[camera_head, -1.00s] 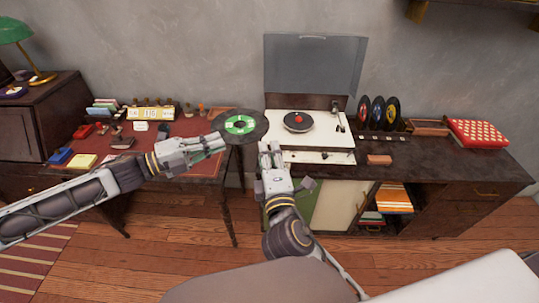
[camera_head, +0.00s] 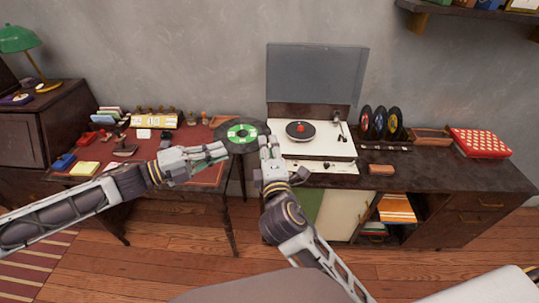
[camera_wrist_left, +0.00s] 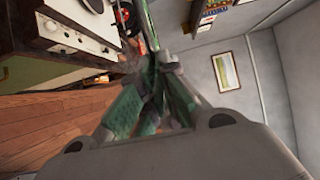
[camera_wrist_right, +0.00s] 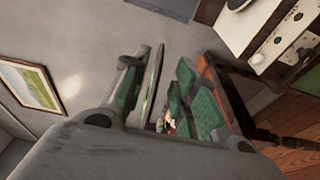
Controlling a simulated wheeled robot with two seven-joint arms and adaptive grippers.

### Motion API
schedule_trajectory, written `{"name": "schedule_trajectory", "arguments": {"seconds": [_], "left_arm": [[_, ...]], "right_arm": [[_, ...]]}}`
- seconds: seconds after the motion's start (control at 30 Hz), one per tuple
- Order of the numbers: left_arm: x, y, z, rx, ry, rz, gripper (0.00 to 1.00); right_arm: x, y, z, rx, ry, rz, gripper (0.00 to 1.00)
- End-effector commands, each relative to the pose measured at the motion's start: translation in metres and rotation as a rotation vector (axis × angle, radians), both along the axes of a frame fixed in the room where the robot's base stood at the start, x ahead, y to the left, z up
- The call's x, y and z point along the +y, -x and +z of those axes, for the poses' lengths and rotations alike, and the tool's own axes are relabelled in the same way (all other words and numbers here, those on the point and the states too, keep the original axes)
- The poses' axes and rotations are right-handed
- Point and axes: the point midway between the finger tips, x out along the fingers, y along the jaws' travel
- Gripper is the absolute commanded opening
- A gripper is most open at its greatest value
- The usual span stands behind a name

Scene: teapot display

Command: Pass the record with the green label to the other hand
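The record with the green label (camera_head: 242,134) is held up in front of the wall, between the desk and the turntable cabinet. My left gripper (camera_head: 222,151) is shut on its lower left edge; the left wrist view shows those fingers (camera_wrist_left: 150,85) close together. My right gripper (camera_head: 269,144) is at the record's right edge. In the right wrist view its fingers (camera_wrist_right: 155,90) stand apart, with the record (camera_wrist_right: 152,82) seen edge-on between them and a gap on the side of the other finger. Whether the right fingers touch it is hard to tell.
A turntable (camera_head: 335,150) with a raised clear lid stands on the dark cabinet (camera_head: 445,175) just behind my right gripper. Several records stand in a rack (camera_head: 380,125) right of it. The cluttered red-topped desk (camera_head: 190,130) lies behind my left arm.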

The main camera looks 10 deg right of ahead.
Motion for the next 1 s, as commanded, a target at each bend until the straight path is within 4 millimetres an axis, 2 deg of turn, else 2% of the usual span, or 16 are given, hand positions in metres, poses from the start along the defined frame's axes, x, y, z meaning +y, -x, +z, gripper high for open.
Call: {"name": "schedule_trajectory", "arguments": {"seconds": [0.6,1.0], "left_arm": [[0.0,0.0,0.0,0.0,0.0,0.0,0.0],[0.0,0.0,0.0,0.0,0.0,0.0,0.0]], "right_arm": [[-0.004,-0.052,0.0,-0.001,0.0,0.0,0.29],[-0.005,-0.058,0.0,-0.001,0.0,0.0,0.29]]}}
